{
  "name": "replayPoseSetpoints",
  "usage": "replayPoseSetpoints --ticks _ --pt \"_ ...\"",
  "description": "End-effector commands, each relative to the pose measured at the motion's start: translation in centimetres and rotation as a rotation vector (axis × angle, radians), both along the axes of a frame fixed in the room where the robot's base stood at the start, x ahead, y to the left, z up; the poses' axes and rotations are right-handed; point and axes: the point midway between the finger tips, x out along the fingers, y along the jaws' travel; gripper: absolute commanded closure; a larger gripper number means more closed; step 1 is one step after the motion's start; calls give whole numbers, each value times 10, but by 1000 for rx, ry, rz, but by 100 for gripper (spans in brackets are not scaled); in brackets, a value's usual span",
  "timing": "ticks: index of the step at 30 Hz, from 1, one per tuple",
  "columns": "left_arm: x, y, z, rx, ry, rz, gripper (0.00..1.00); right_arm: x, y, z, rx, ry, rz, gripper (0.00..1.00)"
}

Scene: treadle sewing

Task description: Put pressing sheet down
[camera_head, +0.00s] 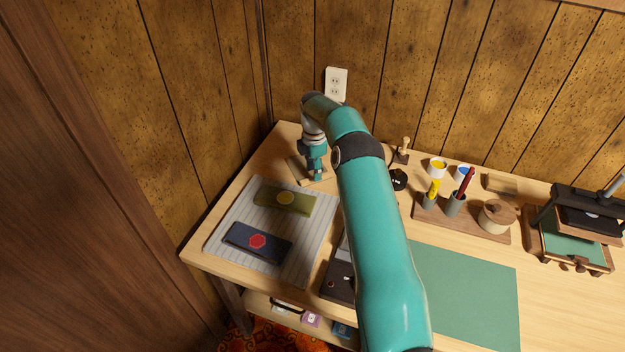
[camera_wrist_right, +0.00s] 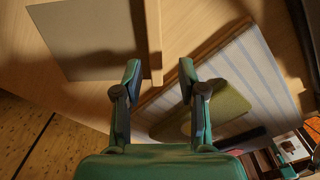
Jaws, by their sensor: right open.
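My right gripper (camera_head: 316,174) points down at the table's back left, beside the striped mat (camera_head: 290,236). It is open, and in the right wrist view nothing shows held between its fingertips (camera_wrist_right: 158,80). In that view a plain grey-beige sheet (camera_wrist_right: 88,38) lies flat on the table ahead and left of the fingers; I cannot tell for sure that it is the pressing sheet. A narrow wooden piece (camera_wrist_right: 154,38) stands at the sheet's right edge. My arm hides part of the table in the head view. My left gripper is not in view.
The mat holds an olive pouch (camera_head: 285,200) and a navy pouch (camera_head: 257,241). A green mat (camera_head: 466,298), a wooden organizer (camera_head: 480,227) with cups and pens, and a dark press (camera_head: 578,218) stand to the right. The panelled wall (camera_head: 440,60) closes the back.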

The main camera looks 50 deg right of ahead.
Motion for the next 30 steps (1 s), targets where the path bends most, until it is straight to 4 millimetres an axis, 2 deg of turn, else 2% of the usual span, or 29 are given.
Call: replayPoseSetpoints --ticks 6,12,18,30 --pt "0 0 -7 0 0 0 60 1 0 47 -2 -4 1 59" --pt "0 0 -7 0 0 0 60 1 0 77 -1 -3 0 59" --pt "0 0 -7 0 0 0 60 0 0 87 0 -1 0 59" --pt "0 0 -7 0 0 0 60 0 0 87 0 0 0 59"
